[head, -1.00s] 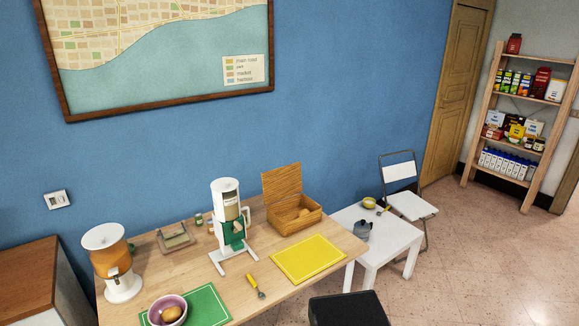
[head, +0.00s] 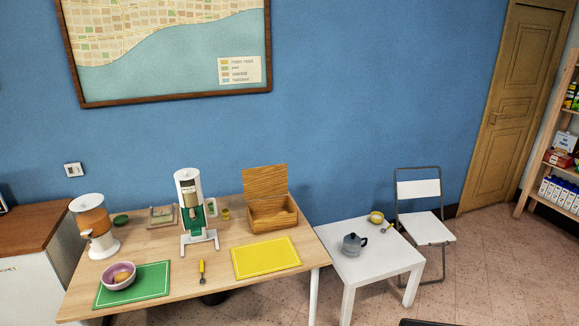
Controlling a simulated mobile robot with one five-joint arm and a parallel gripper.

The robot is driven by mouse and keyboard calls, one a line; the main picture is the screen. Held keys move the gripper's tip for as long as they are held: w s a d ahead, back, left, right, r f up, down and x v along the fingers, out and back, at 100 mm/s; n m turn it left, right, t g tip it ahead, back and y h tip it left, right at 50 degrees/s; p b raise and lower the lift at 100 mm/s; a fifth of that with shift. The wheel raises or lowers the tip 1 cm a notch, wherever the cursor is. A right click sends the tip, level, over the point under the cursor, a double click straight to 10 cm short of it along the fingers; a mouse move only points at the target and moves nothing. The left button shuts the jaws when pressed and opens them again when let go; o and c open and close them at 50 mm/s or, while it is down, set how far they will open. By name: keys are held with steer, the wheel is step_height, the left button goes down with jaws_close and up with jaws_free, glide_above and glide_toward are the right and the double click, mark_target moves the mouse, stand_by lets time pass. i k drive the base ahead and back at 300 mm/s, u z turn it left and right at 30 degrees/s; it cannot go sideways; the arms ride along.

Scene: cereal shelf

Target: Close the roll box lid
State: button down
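The wooden roll box (head: 272,218) stands at the back right of the wooden table, near the blue wall. Its lid (head: 265,181) is open and stands up at the box's back edge, leaning back a little. The inside of the box is partly hidden by its front wall, and I cannot make out what it holds. My gripper is not in view.
A yellow mat (head: 266,258) lies in front of the box. A cereal dispenser (head: 194,206) stands left of it. A white side table (head: 370,262) with a grey kettle (head: 354,243) is at the right, beside a folding chair (head: 424,212).

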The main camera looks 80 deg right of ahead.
mark_target(259, 182)
steer(key=u, duration=0.1)
steer(key=k, duration=0.1)
steer(key=z, duration=1.85)
steer(key=i, duration=0.95)
steer(key=z, duration=0.05)
